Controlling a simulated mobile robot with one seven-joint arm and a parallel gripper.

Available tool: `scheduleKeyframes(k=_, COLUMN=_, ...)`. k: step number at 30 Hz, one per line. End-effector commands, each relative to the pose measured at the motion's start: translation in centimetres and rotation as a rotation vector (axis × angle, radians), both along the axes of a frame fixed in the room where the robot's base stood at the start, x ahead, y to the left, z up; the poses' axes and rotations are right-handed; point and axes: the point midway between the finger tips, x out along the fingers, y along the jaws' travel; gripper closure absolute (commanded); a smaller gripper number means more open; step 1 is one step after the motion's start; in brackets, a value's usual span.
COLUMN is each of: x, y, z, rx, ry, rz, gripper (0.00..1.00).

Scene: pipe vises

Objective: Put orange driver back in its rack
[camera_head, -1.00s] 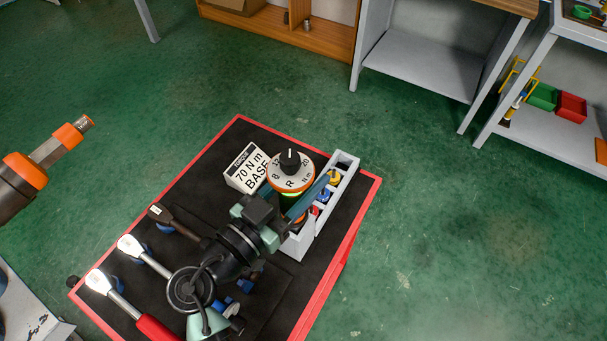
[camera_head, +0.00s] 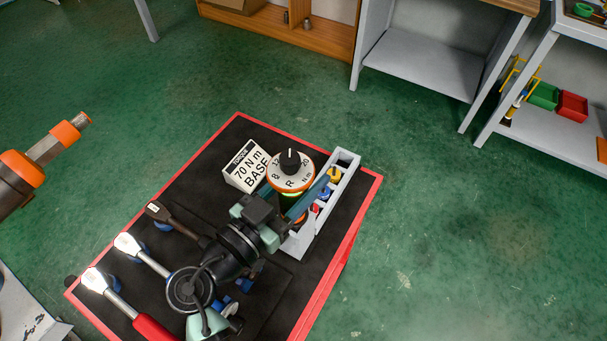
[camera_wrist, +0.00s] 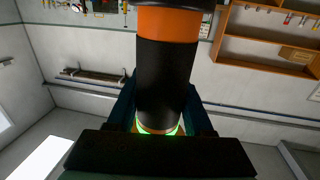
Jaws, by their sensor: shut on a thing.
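The orange driver (camera_head: 290,178) is upright in my gripper, its orange-rimmed dial and black knob on top. In the wrist view its black body (camera_wrist: 165,85) has an orange band above and a glowing green ring low down. My gripper (camera_head: 288,197) is shut on it, with teal fingers either side. The grey rack (camera_head: 347,162) stands on the cart just right of the driver, holding a yellow, a blue and a red driver. Its far-end slot looks empty. My gripper and the driver hide the near part of the rack and the driver's lower end.
A white "70 N m BASE" block (camera_head: 245,170) stands left of the driver. Several wrenches (camera_head: 150,258) lie on the black cart top (camera_head: 215,160), which has a red rim. A large orange-and-black tool (camera_head: 45,155) is at far left. Green floor surrounds the cart.

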Motion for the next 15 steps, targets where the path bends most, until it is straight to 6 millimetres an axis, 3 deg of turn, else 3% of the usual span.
scheduleKeyframes(k=15, x=0.05, y=0.01, z=-0.32, rx=-0.001, ry=-0.007, rz=0.0, gripper=1.0)
